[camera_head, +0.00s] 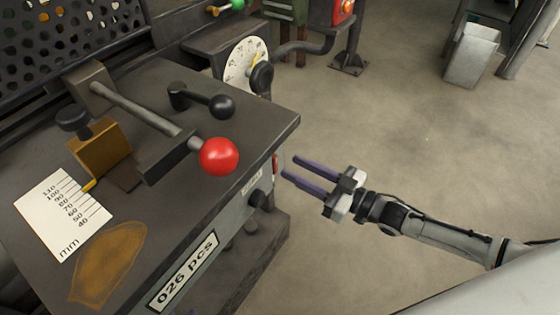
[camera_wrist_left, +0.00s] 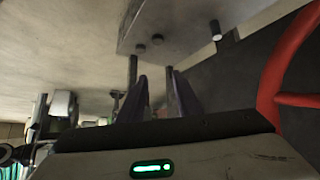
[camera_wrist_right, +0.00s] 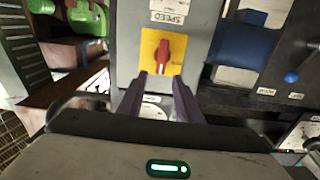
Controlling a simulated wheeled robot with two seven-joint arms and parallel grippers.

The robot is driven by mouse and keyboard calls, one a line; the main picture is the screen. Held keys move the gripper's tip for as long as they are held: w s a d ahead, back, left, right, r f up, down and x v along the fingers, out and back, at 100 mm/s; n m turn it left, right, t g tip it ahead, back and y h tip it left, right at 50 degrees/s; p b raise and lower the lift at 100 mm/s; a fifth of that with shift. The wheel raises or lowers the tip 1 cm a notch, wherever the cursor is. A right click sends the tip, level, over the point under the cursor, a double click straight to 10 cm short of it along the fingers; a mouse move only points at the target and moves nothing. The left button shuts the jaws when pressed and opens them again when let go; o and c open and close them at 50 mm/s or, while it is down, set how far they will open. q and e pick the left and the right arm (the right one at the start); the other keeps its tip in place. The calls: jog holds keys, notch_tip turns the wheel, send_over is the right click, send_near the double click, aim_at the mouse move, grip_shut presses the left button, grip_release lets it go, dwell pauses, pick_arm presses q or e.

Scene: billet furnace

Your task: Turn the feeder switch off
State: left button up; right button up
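In the right wrist view a red rotary switch (camera_wrist_right: 163,55) sits on a yellow plate, with a label reading SPEED above it. I cannot tell from its labels whether it is the feeder switch. My right gripper (camera_wrist_right: 163,82) is open and empty, its fingers pointing at the plate's lower edge. In the head view the right gripper (camera_head: 289,168) is beside the machine's right side, where a sliver of red (camera_head: 275,164) shows near the fingertips. My left gripper (camera_wrist_left: 157,76) shows only in its wrist view, open and empty, under a dark machine part.
The bench top (camera_head: 150,85) carries a lever with a red ball (camera_head: 219,156) and a black-knobbed lever (camera_head: 221,106). A dial (camera_head: 243,65) stands behind. A red ring-shaped wheel (camera_wrist_left: 275,85) is close on the right of the left wrist view.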

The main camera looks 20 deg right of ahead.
aim_at(276, 160)
jog(key=x, duration=0.5)
jog(key=shift+w+a, duration=0.15)
jog(key=shift+a, duration=0.05)
grip_shut()
